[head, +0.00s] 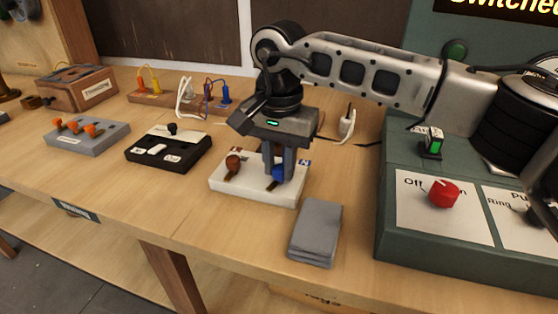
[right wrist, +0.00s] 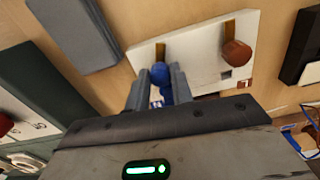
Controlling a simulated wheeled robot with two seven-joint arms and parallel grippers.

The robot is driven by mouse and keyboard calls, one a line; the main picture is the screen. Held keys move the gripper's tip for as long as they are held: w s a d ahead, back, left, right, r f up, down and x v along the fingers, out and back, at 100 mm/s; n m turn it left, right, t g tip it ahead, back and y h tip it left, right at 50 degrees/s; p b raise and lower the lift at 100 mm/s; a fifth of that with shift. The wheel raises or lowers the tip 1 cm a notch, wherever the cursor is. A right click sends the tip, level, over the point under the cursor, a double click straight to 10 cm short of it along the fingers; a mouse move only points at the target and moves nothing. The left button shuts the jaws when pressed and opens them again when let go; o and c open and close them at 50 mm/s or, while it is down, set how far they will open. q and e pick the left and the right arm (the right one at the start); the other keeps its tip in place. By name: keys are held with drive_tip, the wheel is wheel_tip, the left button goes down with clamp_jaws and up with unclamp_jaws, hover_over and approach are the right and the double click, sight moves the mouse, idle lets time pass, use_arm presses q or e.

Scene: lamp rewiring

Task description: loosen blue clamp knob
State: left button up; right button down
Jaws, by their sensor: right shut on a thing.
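The blue clamp knob (head: 279,174) sits on the right part of a white terminal block (head: 252,193) on the bench. A brown knob (head: 233,164) stands on the block's left part. My right gripper (head: 277,176) points down from above with its fingers around the blue knob, shut on it. In the right wrist view the blue knob (right wrist: 160,74) shows between the two fingers (right wrist: 158,88), and the brown knob (right wrist: 236,53) stands apart from them. My left gripper is in neither view.
A grey folded cloth (head: 315,233) lies just in front of the block. A green panel with a red knob (head: 444,194) stands at the right. A black switch box (head: 169,150) and a grey box with orange levers (head: 87,136) are to the left.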

sight(280, 168)
drive_tip(key=shift+w+r+n, duration=0.1)
drive_tip(key=shift+r+n, duration=0.1)
drive_tip(key=shift+n, duration=1.5)
drive_tip(key=c, duration=1.2)
unclamp_jaws()
drive_tip(key=shift+f, duration=0.1)
wheel_tip(280, 168, up, 16)
drive_tip(key=p, duration=0.1)
